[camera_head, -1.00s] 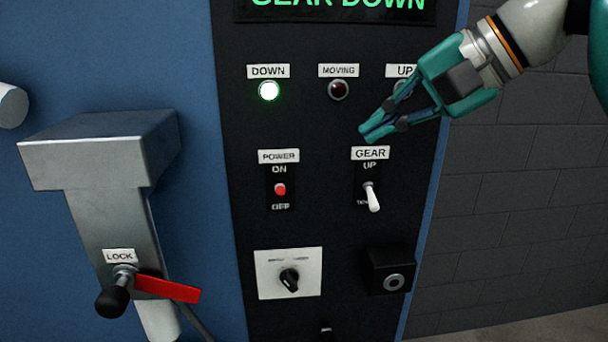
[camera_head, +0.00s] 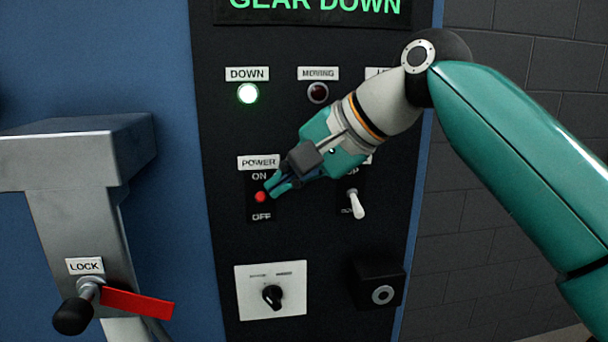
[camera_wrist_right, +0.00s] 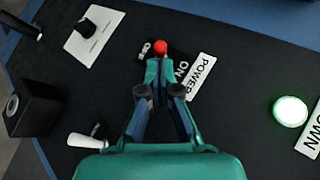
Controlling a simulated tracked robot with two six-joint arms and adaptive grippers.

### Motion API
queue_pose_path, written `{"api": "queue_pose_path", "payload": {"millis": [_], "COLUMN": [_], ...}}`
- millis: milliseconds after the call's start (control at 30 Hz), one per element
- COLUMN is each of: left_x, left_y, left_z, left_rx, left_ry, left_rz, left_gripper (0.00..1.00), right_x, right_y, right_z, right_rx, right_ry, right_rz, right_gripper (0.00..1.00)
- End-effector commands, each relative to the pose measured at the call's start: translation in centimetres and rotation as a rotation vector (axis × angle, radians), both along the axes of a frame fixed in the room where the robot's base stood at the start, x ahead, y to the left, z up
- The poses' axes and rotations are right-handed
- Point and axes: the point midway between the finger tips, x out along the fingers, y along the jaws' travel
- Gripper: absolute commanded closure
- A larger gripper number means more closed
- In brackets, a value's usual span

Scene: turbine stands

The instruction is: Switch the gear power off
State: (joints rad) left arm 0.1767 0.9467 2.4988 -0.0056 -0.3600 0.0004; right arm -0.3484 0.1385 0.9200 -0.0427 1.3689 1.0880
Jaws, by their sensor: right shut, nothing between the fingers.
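The power switch (camera_head: 260,197) has a red tip and sits on a black plate marked ON above and OFF below, under a POWER label (camera_head: 259,162). My right gripper (camera_head: 272,188) is shut and empty, its fingertips right beside the red tip on its upper right. In the right wrist view the red tip (camera_wrist_right: 160,47) shows just beyond the closed fingertips (camera_wrist_right: 159,66); I cannot tell whether they touch. The gear lever (camera_head: 356,204) with its white handle points down, its label mostly hidden behind my gripper. My left gripper is not in view.
The DOWN lamp (camera_head: 247,93) glows green and the MOVING lamp (camera_head: 318,92) is dark. A rotary knob (camera_head: 272,297) and a black box (camera_head: 380,284) are lower on the panel. A grey lock housing with a red lever (camera_head: 136,303) stands at left.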

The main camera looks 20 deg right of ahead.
Motion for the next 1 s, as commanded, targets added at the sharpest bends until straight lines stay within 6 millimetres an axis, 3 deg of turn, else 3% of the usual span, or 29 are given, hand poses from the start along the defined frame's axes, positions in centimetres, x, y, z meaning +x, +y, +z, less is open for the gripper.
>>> {"api": "queue_pose_path", "payload": {"millis": [467, 1000], "left_x": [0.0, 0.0], "left_y": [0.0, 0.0], "left_z": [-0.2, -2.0], "left_rx": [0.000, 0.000], "left_ry": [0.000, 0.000], "left_rz": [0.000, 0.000], "left_gripper": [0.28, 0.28], "right_x": [0.0, -0.3], "right_y": [0.4, 0.4], "right_z": [-0.2, -0.7], "right_rx": [-0.001, -0.023], "right_ry": [-0.002, -0.079], "right_rz": [0.001, 0.001], "right_gripper": [1.00, 1.00]}}
